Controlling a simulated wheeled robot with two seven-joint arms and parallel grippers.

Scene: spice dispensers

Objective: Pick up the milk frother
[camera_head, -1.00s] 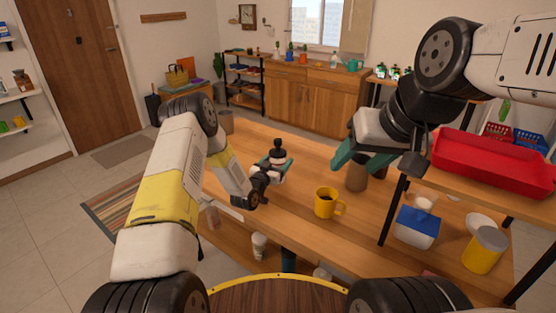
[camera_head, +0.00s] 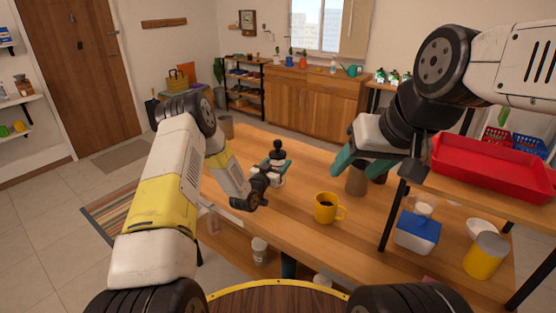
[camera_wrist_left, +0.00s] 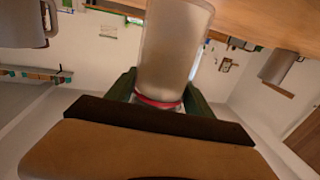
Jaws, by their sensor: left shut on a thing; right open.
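My left gripper (camera_head: 277,166) has its teal fingers shut around an upright dispenser-like thing, which I take for the milk frother (camera_head: 278,148). In the head view it shows a black knobbed top and a pale body with a red and dark band. In the left wrist view the frother (camera_wrist_left: 172,50) is a cloudy cylinder with a red ring, between the green fingers. Whether its base touches the table cannot be told. My right gripper (camera_head: 361,163) is open and empty, above the table near a brown cup (camera_head: 355,183).
A yellow mug (camera_head: 326,208) with dark contents stands right of the left gripper on the wooden table (camera_head: 290,222). A raised shelf at right holds a red tray (camera_head: 492,167). Below it are a blue-lidded box (camera_head: 418,230) and a yellow canister (camera_head: 485,256).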

